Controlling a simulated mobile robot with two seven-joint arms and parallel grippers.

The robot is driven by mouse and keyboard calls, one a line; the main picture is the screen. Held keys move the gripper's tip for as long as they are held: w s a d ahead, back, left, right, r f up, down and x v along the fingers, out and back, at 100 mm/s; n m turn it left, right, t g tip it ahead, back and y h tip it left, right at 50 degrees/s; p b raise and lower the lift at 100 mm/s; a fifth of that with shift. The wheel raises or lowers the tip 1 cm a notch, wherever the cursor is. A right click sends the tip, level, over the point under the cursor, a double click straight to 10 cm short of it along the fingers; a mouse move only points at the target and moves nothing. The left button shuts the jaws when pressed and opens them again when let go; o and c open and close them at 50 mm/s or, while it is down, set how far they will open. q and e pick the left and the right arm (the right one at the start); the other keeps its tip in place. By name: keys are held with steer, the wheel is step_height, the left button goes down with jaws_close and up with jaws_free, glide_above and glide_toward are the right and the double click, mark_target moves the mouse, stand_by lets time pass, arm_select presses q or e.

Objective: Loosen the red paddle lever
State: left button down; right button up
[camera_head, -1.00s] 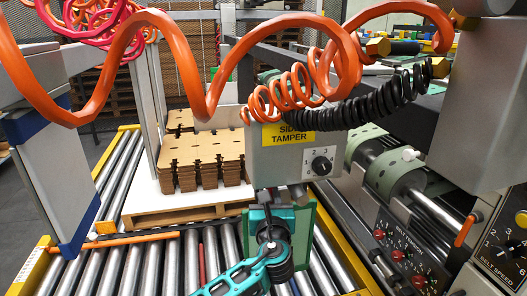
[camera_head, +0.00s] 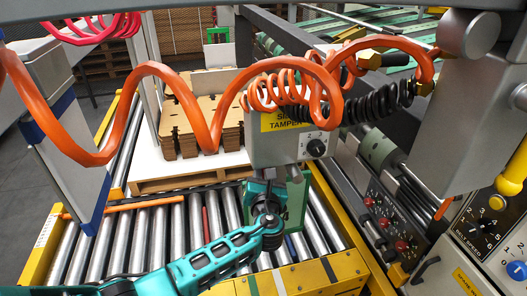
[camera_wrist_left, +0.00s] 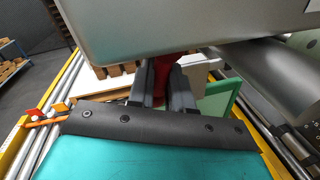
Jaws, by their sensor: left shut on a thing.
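The red paddle lever (camera_wrist_left: 160,86) shows in the left wrist view between my two dark fingers, just under the grey side tamper box (camera_wrist_left: 200,25). My left gripper (camera_wrist_left: 163,75) is shut on the lever, and the fingers hide much of it. In the head view my teal left arm reaches up from the bottom, and the left gripper (camera_head: 268,198) is below the side tamper box (camera_head: 278,153) with its yellow label and dial. The lever is hidden there. My right gripper is in neither current view.
An orange coiled hose (camera_head: 160,75) and a black coiled cable (camera_head: 378,104) hang in front. A control panel with knobs (camera_head: 497,202) is at right.

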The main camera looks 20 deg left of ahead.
arm_select(q)
steer(key=shift+a+m+p, duration=0.15)
steer(key=shift+m+p, duration=0.15)
steer(key=shift+p, duration=0.05)
steer(key=shift+s+f, duration=0.1)
steer(key=shift+f, duration=0.05)
arm_select(e)
steer(key=shift+a+r, duration=0.1)
steer(key=shift+r, duration=0.55)
arm_select(q)
steer(key=c, duration=1.1)
jaws_free()
arm_select(e)
steer(key=shift+f, duration=0.1)
arm_select(q)
steer(key=p+v, duration=0.1)
steer(key=v, duration=1.2)
steer(key=shift+s+r, duration=0.1)
steer(key=shift+r, duration=0.1)
arm_select(e)
steer(key=shift+r, duration=0.9)
